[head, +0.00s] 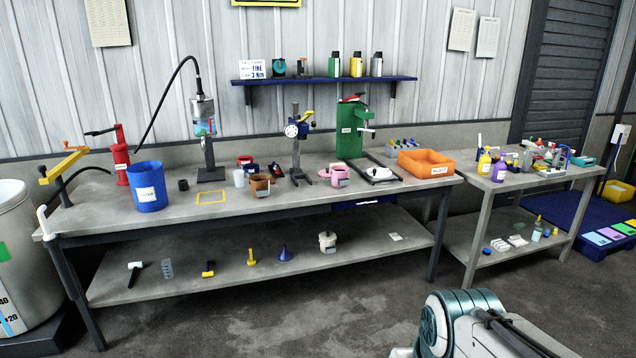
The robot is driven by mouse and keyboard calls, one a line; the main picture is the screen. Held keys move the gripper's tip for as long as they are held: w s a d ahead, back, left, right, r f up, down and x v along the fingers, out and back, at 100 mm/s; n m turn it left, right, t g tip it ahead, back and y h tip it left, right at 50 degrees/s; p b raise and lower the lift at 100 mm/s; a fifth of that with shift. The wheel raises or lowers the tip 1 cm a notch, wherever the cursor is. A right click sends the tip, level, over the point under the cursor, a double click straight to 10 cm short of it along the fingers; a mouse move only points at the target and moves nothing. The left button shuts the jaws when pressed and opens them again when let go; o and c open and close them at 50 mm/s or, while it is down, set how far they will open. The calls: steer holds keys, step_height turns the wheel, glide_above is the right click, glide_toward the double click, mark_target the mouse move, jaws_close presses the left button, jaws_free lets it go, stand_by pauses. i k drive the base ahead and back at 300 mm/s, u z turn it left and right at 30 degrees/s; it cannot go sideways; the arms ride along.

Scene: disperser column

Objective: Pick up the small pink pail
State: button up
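A small pink pail (340,175) with a pale label stands on the long grey workbench (400,200), right of the middle. A pink part sticks out at its left side, too small to make out. The pail is upright and stands in front of the green machine (350,130). My arm shows at the bottom right, in teal and white, well in front of the bench and apart from the pail. My gripper is not in view.
A brown pot (260,186) and white cup (239,178) stand left of the pail. A stand with a blue and yellow head (297,130) is behind left. An orange tray (426,163) is to the right. A blue bucket (148,187) stands far left. Floor in front is clear.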

mark_target(339, 174)
steer(key=u, duration=0.2)
steer(key=i, duration=1.55)
steer(key=u, duration=0.25)
steer(key=i, duration=2.15)
steer(key=z, duration=0.05)
